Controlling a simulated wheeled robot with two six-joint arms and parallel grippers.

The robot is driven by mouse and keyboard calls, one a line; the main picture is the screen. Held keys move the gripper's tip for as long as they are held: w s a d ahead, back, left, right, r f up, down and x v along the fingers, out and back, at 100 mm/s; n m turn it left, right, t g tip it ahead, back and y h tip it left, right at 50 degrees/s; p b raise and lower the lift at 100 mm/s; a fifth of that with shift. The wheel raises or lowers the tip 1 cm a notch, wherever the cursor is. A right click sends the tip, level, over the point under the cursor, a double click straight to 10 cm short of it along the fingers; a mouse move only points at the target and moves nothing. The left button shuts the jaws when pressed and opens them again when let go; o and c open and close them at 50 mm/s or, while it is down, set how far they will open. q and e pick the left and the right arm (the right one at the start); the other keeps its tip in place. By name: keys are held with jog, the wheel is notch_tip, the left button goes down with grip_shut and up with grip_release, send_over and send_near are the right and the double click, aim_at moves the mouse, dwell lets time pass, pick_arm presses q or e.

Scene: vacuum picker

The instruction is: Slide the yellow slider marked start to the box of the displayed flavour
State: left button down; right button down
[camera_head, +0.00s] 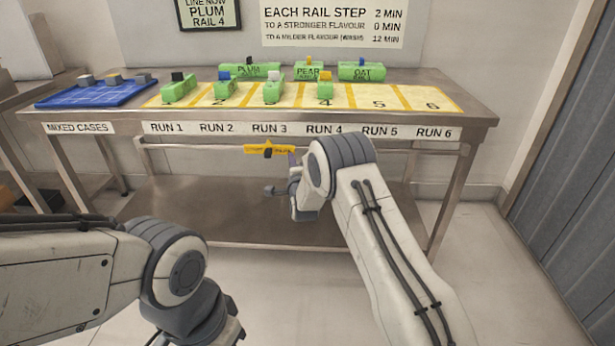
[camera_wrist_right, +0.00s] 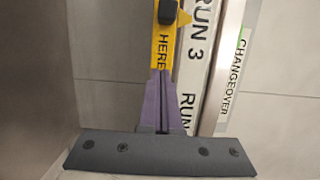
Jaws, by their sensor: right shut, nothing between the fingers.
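The yellow slider (camera_head: 268,150) with a black knob hangs on the rail below the table's front edge, under the RUN 3 label. It also shows in the right wrist view (camera_wrist_right: 160,55), with the word HERE on it. My right gripper (camera_head: 292,157) is shut and empty, its purple fingers at the slider's right end. In the wrist view the fingertips (camera_wrist_right: 160,73) meet or nearly meet that end; I cannot tell whether they touch. The start mark is not legible. Green cases labelled PLUM (camera_head: 250,70), PEAR (camera_head: 309,71) and OAT (camera_head: 361,72) stand along the back.
The display (camera_head: 209,13) reads LINE NOW PLUM RAIL 4. A sign (camera_head: 332,23) lists rail step minutes. Several green blocks stand on lanes 1 to 4; lanes 5 (camera_head: 379,103) and 6 are empty. My left arm is at lower left.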

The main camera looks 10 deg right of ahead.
jog(key=s+a+r+n+g+y, duration=0.2)
jog(key=s+a+n+g, duration=0.45)
jog(key=s, duration=0.75)
jog(key=s+a+r+n+g+y, duration=0.2)
jog(key=s+a+n+g+y, duration=0.15)
jog(key=s+a+n, duration=0.8)
jog(key=s+d+r+n+g+h, duration=0.1)
jog(key=s+d+n+g, duration=0.15)
jog(key=s, duration=0.75)
jog(key=s+d+n+g+h, duration=0.1)
jog(key=s+d+n+g, duration=0.15)
jog(key=s, duration=0.75)
jog(key=s+d+r+n+g+h, duration=0.1)
jog(key=s+d+n+g, duration=0.15)
jog(key=s, duration=0.75)
notch_tip(320, 180, up, 22)
jog(key=p, duration=2.2)
jog(key=shift+s+f, duration=0.25)
jog(key=shift+s, duration=0.2)
jog(key=shift+d+n+g+h, duration=0.1)
jog(key=shift+n+g+h, duration=0.15)
